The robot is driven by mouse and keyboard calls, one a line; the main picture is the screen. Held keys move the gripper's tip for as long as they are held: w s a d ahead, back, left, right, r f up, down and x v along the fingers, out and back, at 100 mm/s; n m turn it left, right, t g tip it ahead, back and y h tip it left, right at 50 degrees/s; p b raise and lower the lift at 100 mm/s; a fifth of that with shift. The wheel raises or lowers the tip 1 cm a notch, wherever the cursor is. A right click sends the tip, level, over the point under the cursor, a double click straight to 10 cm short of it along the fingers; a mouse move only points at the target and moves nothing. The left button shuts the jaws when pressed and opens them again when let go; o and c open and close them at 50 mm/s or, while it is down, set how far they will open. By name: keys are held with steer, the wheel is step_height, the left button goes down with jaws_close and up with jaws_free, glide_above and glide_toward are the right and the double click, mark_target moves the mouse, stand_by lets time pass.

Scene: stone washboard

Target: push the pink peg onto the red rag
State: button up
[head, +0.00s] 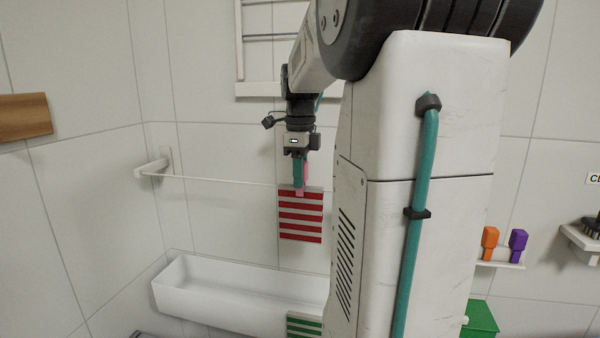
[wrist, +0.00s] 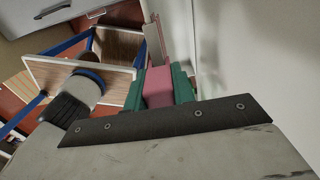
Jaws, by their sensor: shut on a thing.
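The red rag (head: 300,216), striped red and white, hangs from a thin line near the wall. My gripper (head: 299,178) is above its top edge, pointing down, with teal fingers shut on the pink peg (head: 306,172). The peg's lower end overlaps the rag's top edge in the head view; I cannot tell how far it is pushed on. In the wrist view the pink peg (wrist: 158,86) sits between the two teal fingers, and the rag cannot be made out clearly.
The line (head: 215,180) runs from a white wall bracket (head: 153,167) at left. A white trough (head: 225,298) is below, with a green striped rag (head: 304,322) at its right. Orange (head: 489,240) and purple (head: 518,242) pegs stand on a small shelf. My arm hides the middle.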

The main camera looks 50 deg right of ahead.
steer(key=shift+f, duration=0.65)
steer(key=o, duration=1)
steer(key=shift+o, duration=0.2)
steer(key=shift+r, duration=0.1)
step_height(320, 180, up, 8)
steer(key=shift+f, duration=0.15)
